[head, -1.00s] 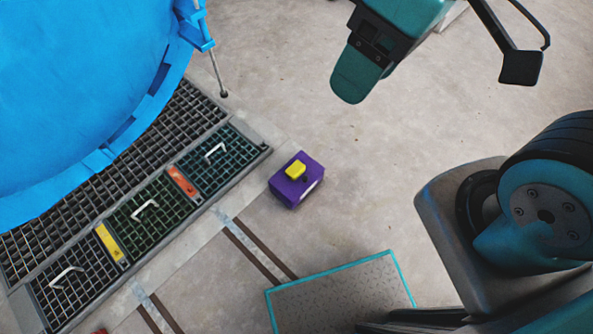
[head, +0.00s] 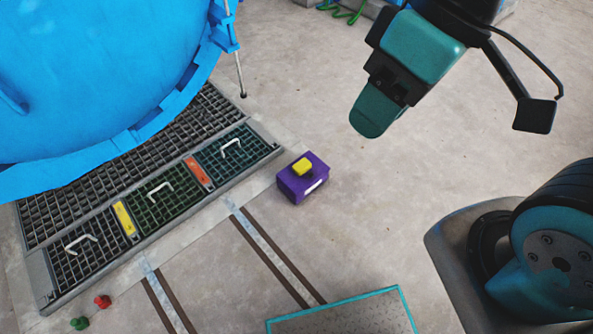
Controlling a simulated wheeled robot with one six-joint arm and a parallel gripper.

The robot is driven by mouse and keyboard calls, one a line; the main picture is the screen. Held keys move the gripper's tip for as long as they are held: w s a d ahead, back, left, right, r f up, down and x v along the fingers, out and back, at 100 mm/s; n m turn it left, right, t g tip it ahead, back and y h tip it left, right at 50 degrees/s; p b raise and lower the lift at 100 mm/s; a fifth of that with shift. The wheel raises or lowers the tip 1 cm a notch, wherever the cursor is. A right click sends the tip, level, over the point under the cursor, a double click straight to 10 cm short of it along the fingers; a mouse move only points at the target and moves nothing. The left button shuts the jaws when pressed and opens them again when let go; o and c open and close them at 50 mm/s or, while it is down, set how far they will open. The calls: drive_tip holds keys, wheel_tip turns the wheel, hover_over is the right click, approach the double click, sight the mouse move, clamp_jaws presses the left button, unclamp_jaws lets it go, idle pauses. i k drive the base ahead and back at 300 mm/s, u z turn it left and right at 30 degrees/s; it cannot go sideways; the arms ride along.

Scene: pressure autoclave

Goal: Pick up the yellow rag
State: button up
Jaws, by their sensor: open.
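A small yellow block-shaped thing, seemingly the yellow rag (head: 302,166), lies on top of a purple box (head: 303,185) on the floor, near the middle of the head view. A small dark part shows beside it on the box top. My gripper (head: 375,115) hangs in the air at the upper right, above and to the right of the box and apart from it. It is empty. One teal finger shows clearly; the other is hidden or overlapped.
A large blue autoclave vessel (head: 100,80) fills the upper left. Floor grates with white handles (head: 160,190) lie below it. Red (head: 102,301) and green (head: 79,323) objects lie at the lower left. A teal-edged plate (head: 345,318) is at the bottom. Floor right of the box is clear.

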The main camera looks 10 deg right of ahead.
sight(302, 166)
drive_tip(key=u, duration=0.35)
drive_tip(key=i, duration=1.15)
drive_tip(key=z, duration=0.1)
